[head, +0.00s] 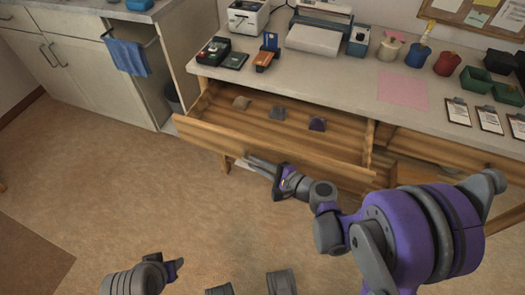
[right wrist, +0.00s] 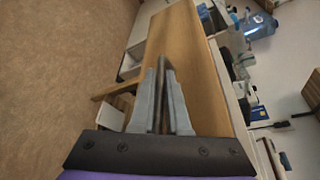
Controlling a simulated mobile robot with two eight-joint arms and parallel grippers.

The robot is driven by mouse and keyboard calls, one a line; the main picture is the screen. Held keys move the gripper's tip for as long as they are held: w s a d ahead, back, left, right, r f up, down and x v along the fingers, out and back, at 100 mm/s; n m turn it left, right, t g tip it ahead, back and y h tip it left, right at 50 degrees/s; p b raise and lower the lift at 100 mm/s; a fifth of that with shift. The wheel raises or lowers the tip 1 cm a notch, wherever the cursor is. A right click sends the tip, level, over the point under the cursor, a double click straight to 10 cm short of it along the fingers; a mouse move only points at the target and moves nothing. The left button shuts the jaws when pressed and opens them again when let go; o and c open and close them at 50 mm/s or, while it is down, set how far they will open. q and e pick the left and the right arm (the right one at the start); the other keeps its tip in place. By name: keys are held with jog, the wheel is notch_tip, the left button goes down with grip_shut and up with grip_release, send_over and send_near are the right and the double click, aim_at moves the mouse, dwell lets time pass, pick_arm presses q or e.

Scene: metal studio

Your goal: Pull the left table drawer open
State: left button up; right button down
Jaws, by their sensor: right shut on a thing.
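The left table drawer (head: 270,140) is a wooden drawer that stands pulled out from under the worktop, with its inside showing. Its wooden front also shows in the right wrist view (right wrist: 190,45). My right gripper (head: 250,160) is at the outer face of the drawer front, near its middle. In the right wrist view its two grey fingers (right wrist: 162,75) are close together against the front. They are shut on the drawer's handle, which the fingers hide.
The worktop (head: 350,82) carries a printer (head: 318,35), cups and clipboards. A second drawer (head: 440,150) is at the right. A cabinet with a blue towel (head: 127,57) stands left. The floor in front is clear.

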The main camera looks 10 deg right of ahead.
jog(key=s+a, duration=0.3)
jog(key=s, duration=0.2)
jog(key=shift+s+a+b, duration=0.2)
jog(key=shift+a+b, duration=0.1)
jog(key=shift+a, duration=0.05)
jog(key=c, duration=1.2)
grip_release()
jog(key=shift+d, duration=0.1)
jog(key=p+v, duration=0.1)
jog(key=v, duration=0.9)
jog(key=shift+s+d+r, duration=0.1)
jog(key=shift+s+d, duration=0.05)
jog(key=shift+s, duration=0.2)
